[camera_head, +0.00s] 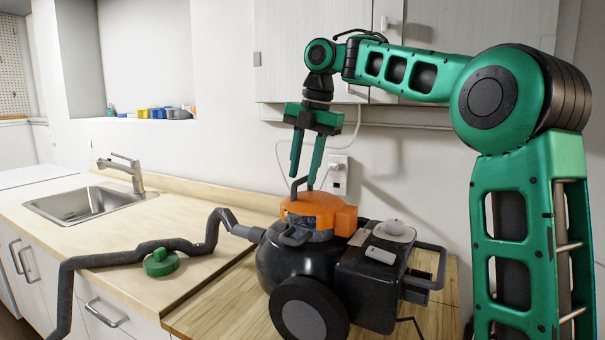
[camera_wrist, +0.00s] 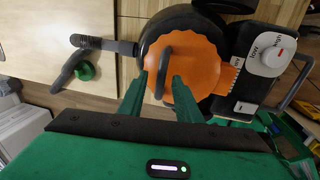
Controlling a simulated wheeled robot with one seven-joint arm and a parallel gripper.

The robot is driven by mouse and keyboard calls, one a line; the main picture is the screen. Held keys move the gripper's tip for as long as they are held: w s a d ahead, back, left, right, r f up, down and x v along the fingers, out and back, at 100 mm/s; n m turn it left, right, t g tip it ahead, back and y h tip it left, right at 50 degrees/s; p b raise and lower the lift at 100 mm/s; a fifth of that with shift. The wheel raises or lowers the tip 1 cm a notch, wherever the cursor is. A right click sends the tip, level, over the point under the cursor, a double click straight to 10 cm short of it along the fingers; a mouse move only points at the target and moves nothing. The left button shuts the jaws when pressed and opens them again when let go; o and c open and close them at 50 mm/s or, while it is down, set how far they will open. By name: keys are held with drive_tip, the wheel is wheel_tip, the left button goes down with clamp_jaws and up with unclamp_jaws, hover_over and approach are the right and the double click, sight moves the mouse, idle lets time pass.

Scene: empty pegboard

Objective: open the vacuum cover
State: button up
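The vacuum (camera_head: 312,270) stands on the wooden counter, a black body with a large wheel and a grey hose on its left. Its orange cover (camera_head: 330,212) sits on top, with a dark loop handle (camera_head: 298,186) rising from it. In the wrist view the round orange cover (camera_wrist: 203,62) and its handle (camera_wrist: 165,65) also show. My gripper (camera_head: 303,182) points down just above the cover, its two green fingers apart. The handle appears between or just beyond the fingertips (camera_wrist: 168,80); I cannot tell whether they touch it.
The grey hose (camera_head: 140,256) runs left over the counter edge, beside a green round object (camera_head: 161,262). A sink (camera_head: 90,203) with a faucet (camera_head: 130,172) is at the left. A wall outlet (camera_head: 338,173) with a plugged cord is behind the vacuum. Cabinets (camera_head: 300,60) hang above.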

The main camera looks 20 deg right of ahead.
drive_tip(key=shift+f, duration=0.3)
clamp_jaws()
drive_tip(key=shift+a+r, duration=0.1)
